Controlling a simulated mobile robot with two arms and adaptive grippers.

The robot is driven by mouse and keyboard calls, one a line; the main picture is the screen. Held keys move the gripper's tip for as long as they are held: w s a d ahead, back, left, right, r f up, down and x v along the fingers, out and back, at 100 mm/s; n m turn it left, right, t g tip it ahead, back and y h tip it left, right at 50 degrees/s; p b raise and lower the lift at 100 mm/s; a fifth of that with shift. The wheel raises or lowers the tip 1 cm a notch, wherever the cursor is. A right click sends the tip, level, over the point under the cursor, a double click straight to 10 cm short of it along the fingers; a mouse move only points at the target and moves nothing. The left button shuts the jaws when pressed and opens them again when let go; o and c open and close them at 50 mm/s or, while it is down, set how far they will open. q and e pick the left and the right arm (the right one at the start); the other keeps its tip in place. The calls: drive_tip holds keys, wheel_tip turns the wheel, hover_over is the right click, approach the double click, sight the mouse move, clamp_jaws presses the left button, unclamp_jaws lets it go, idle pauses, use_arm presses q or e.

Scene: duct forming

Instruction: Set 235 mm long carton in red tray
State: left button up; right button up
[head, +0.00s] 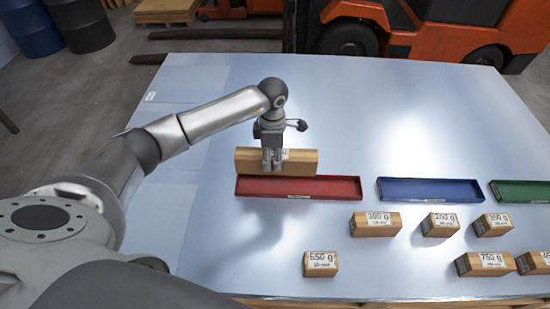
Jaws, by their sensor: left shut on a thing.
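My left gripper (272,167) is shut on a long brown carton (300,163), gripping it near its middle. The carton is held level, lengthwise along the red tray. In the picture it appears just behind and above the red tray (330,188); I cannot tell its exact height. A label on the carton is mostly hidden by the gripper. The red tray is long, shallow and looks empty. My right gripper is not in view.
A blue tray (430,190) and a green tray (522,191) stand to the right. Several labelled cartons sit in front, including "650 g" (320,264), "100 g" (376,224) and "750 g" (483,264). The table behind is clear. An orange forklift (370,20) stands beyond.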

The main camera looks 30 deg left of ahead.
use_arm(q)
drive_tip(key=shift+d+f+b, duration=0.15)
drive_tip(key=shift+f+b, duration=0.15)
drive_tip(key=shift+f, duration=0.25)
wheel_tip(320, 180, down, 7)
drive_tip(key=b, duration=0.4)
drive_tip(key=shift+b, duration=0.4)
drive_tip(key=shift+f+b, duration=0.55)
drive_tip(key=shift+f, duration=0.15)
drive_tip(key=o, duration=1.4)
